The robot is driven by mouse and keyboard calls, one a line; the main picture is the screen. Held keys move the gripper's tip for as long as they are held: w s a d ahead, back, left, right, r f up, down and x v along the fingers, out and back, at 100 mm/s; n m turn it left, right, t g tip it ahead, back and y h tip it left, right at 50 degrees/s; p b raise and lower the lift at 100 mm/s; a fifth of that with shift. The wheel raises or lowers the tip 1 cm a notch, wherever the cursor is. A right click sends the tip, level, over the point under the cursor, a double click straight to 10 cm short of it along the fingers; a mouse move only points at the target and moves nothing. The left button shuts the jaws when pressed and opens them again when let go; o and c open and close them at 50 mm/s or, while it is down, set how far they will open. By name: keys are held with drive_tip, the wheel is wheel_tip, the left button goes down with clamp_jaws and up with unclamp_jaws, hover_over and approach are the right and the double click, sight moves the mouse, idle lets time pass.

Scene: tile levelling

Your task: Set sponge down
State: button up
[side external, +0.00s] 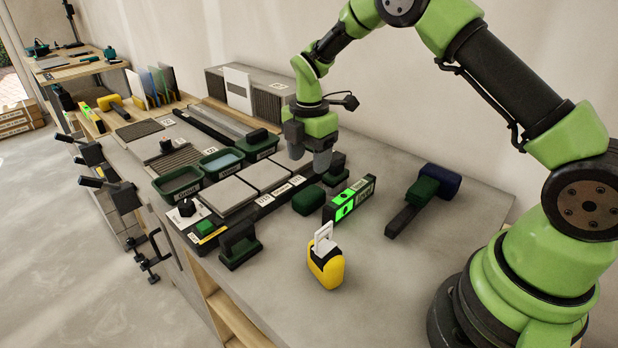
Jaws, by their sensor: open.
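A dark green rounded block (308,200), which looks like the sponge, lies on the grey worktop (400,285) just left of the spirit level. My gripper (308,162) is open, its two grey fingers pointing down. In the picture it is just above the green block, with a visible gap between them. Nothing shows between the fingers. I cannot tell from this one view how far the fingers are above the worktop.
A level (349,199) with a bright green display stands right of the block. Grey tiles (268,176), trays (180,184), a yellow tool (326,268) and a mallet (425,195) surround it. The front right worktop is clear.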

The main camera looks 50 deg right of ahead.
drive_tip(key=s+a+r+m+t, duration=0.2)
drive_tip(key=s+r+m, duration=0.3)
drive_tip(key=r, duration=0.4)
drive_tip(key=s+a+r+m+t, duration=0.2)
drive_tip(key=s+r+m, duration=0.35)
drive_tip(key=r, duration=0.45)
drive_tip(key=s+a+r+m+t+y, duration=0.1)
drive_tip(key=s+a+m+t+y, duration=0.1)
drive_tip(key=s+m, duration=0.9)
drive_tip(key=s+t, duration=0.1)
drive_tip(key=s, duration=0.2)
drive_tip(key=shift+r, duration=0.3)
